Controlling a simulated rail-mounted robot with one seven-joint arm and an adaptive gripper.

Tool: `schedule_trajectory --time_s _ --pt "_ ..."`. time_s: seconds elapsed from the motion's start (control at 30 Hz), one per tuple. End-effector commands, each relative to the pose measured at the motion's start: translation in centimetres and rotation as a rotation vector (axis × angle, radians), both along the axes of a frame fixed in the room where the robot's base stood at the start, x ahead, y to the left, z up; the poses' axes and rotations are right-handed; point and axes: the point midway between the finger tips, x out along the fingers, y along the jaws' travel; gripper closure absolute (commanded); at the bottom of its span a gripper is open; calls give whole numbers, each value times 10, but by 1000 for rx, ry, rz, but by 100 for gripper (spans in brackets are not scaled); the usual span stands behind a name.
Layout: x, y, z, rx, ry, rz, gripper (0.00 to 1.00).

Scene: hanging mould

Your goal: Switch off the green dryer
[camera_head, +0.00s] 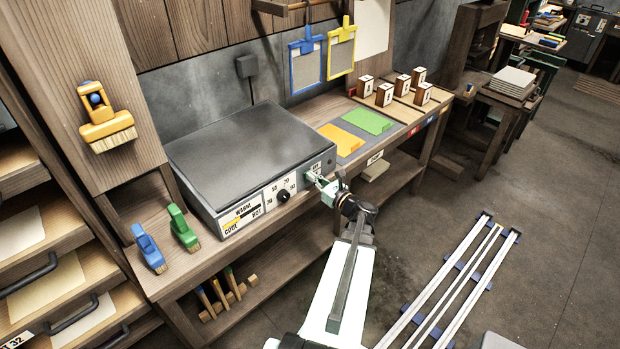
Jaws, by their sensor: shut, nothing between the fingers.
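The dryer (252,158) is a wide box with a dark grey top, standing on the wooden bench. Its pale front panel carries a warm/cool/hot gauge (241,215), a black dial (283,196) with numbers around it, and a small label at its right end. My gripper (313,178) is shut and empty at the right end of this panel, just below that label. A small green part shows beside the fingertips; the gripper hides most of that spot, so I cannot tell the switch's position or whether the fingers touch it.
Blue and yellow moulds (306,64) hang above. Floor rails (450,285) run at right.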

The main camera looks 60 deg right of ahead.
Motion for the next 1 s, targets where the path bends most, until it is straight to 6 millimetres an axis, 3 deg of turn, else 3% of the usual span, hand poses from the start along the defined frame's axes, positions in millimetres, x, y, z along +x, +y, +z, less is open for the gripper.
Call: schedule_trajectory --time_s 0.23,0.7,1.0 --pt "-17 10 4 0 -2 8 100" --pt "-100 32 13 -2 -1 13 100" --pt "-126 37 17 -1 -1 15 100"
